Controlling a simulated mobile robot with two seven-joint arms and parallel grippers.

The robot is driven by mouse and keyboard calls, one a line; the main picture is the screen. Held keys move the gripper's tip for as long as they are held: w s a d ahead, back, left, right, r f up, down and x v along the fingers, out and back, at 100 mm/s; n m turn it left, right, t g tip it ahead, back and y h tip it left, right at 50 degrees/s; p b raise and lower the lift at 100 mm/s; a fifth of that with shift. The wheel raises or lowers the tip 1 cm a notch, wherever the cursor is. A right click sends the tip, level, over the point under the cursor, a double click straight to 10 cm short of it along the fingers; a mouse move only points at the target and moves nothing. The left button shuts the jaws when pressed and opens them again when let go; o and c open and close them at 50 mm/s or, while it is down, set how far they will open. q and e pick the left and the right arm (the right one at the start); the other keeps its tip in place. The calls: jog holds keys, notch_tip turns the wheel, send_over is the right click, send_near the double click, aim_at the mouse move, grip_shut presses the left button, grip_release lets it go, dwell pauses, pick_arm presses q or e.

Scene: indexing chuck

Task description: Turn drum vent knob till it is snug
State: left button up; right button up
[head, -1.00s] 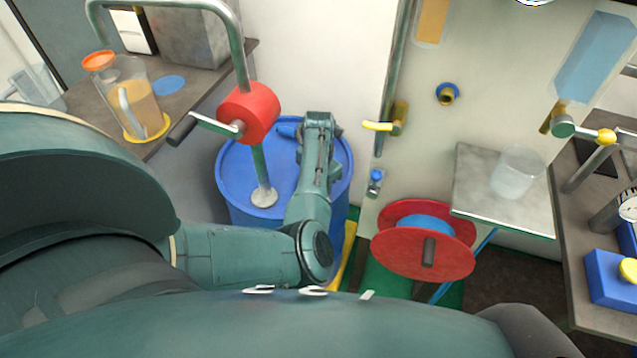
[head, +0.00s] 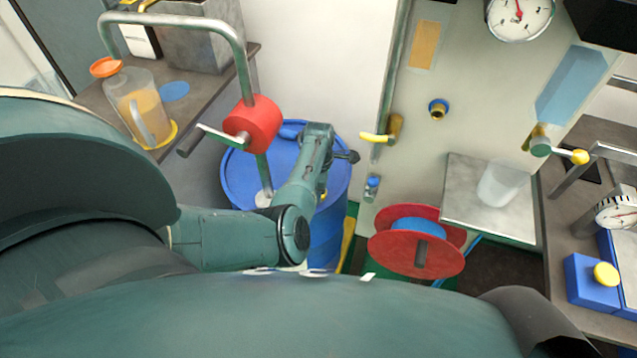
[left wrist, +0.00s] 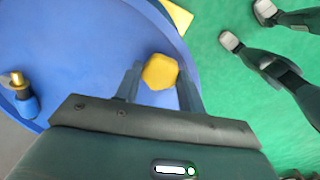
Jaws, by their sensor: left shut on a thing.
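The blue drum (head: 235,182) stands behind my left forearm in the head view, and its top fills the left of the left wrist view (left wrist: 75,55). The yellow drum vent knob (left wrist: 160,71) sits on the drum top near the rim. My left gripper (left wrist: 160,78) has one finger on each side of the knob and is shut on it. In the head view my left arm hides the fingers, and only a small yellow patch (head: 323,195) shows beside it. My right gripper is not clearly seen.
A pump with a red cylinder (head: 252,122) rises from the drum's left. A blue fitting with a brass top (left wrist: 22,98) is on the drum top. A red reel (head: 420,243) and grey shelf (head: 465,205) stand to the right. Green floor lies beside the drum.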

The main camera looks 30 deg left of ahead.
pick_arm(q)
jog(key=m, duration=0.3)
jog(key=shift+m, duration=0.4)
jog(key=m, duration=0.3)
jog(key=shift+m, duration=0.3)
jog(key=m, duration=0.6)
jog(key=shift+d, duration=0.1)
jog(key=o, duration=1)
jog(key=shift+c, duration=0.2)
